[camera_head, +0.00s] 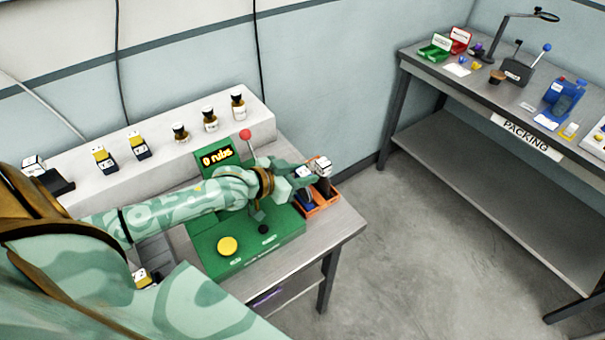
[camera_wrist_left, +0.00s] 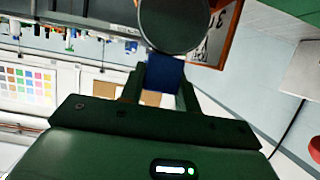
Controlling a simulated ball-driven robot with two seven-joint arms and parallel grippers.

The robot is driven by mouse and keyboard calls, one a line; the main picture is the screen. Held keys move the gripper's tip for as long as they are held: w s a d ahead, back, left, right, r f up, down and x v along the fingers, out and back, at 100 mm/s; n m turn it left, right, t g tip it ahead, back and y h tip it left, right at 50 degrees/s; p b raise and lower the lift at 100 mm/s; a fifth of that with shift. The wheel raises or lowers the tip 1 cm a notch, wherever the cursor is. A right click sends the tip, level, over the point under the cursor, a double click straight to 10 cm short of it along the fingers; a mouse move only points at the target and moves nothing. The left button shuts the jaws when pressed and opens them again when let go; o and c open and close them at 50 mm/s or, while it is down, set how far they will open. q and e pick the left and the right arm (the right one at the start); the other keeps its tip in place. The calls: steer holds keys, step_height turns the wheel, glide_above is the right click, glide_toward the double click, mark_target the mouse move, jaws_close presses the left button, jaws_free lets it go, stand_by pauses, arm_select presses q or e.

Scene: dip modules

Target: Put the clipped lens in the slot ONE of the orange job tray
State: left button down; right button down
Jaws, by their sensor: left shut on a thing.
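My left gripper (camera_head: 313,172) reaches over the green machine to the orange job tray (camera_head: 334,206) at the table's right corner. In the left wrist view my left gripper (camera_wrist_left: 163,88) is shut on the blue clip (camera_wrist_left: 165,73) of the clipped lens. The lens (camera_wrist_left: 174,25) is a dark grey disc beyond the fingertips. An orange tray edge (camera_wrist_left: 233,33) shows beside the lens. In the head view the gripper hides much of the tray, and I cannot tell whether the lens touches it or which slot is below. My right gripper is not in view.
The green machine (camera_head: 215,262) has a yellow button (camera_head: 227,246), a red-knobbed lever (camera_head: 245,134) and a "0 rubs" display (camera_head: 217,157). Several bottles and yellow-topped modules stand on the grey ledge (camera_head: 276,118). A packing bench (camera_head: 440,70) stands right, across open floor.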

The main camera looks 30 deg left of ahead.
arm_select(q)
steer(key=shift+f, duration=0.1)
steer(key=c, duration=1)
jaws_free()
steer(key=shift+s+a+r, duration=0.1)
steer(key=shift+s+r, duration=0.1)
steer(key=shift+s, duration=0.1)
steer(key=p+v, duration=0.3)
steer(key=v, duration=0.8)
steer(key=shift+s+a+r, duration=0.1)
steer(key=shift+a, duration=0.05)
